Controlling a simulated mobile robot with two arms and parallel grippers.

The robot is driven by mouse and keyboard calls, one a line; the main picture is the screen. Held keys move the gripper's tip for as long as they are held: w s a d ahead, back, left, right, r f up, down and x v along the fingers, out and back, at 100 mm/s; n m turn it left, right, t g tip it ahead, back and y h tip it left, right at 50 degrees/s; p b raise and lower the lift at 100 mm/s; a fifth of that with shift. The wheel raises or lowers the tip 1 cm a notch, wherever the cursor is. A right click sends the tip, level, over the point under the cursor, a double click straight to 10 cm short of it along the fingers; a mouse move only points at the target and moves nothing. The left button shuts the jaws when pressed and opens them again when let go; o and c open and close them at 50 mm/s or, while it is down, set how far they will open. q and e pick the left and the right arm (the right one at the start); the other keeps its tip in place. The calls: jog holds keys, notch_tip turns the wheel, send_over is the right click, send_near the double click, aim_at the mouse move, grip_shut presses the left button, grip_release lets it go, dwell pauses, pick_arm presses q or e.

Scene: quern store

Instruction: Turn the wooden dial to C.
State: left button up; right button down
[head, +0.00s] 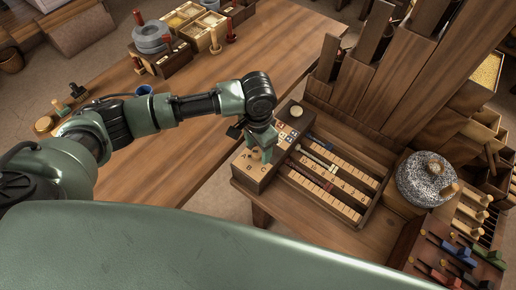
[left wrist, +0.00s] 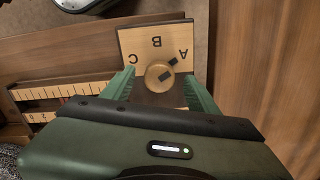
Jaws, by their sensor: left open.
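The wooden dial (left wrist: 158,78) is a small round light knob on a pale plate (left wrist: 128,40) lettered A, B and C, which appear upside down in the left wrist view. Dark marks on and beside the knob line up toward A. My left gripper (head: 264,145) points down over the dark wooden box (head: 249,174) at the left end of the slotted rack. In the left wrist view, its green fingers stand apart on either side of the knob; I cannot tell whether they touch it. In the head view the gripper hides the dial. My right gripper is out of view.
The rack (head: 335,185) with numbered strips and sliders lies just right of the box. Tall wooden slots (head: 380,85) rise behind it. A grey stone quern (head: 426,180) stands at right. The long wooden table (head: 165,108) at left has clear room.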

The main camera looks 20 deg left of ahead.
pick_arm(q)
jog(key=shift+f, duration=0.6)
jog(key=shift+c, duration=0.2)
